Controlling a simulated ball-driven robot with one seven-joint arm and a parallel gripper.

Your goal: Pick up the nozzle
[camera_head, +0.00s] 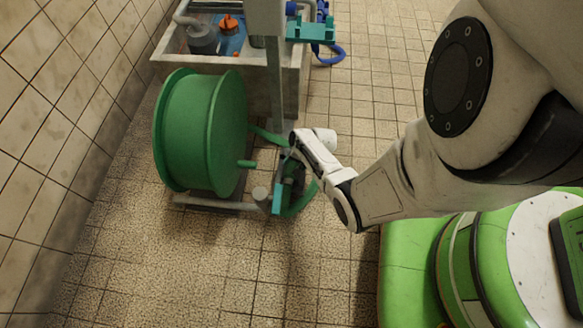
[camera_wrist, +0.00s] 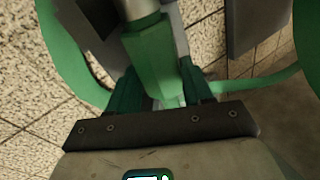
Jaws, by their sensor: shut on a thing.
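The nozzle (camera_wrist: 153,52) shows in the wrist view as a green, angular body with a pale grey cylindrical part at the top of the picture. My gripper (camera_wrist: 163,84) is shut on it, with a dark green finger on each side of the body. In the head view my gripper (camera_head: 287,183) is low, just right of the green hose reel (camera_head: 200,130). Teal and dark parts show there, but I cannot clearly tell the nozzle from the fingers. A green hose loops around the gripper.
The reel stands on a grey pipe frame (camera_head: 215,205) near the tiled wall (camera_head: 40,110) at left. Behind it is a bench (camera_head: 290,75) with pump parts and blue hose. The tiled floor (camera_head: 240,285) in front is clear.

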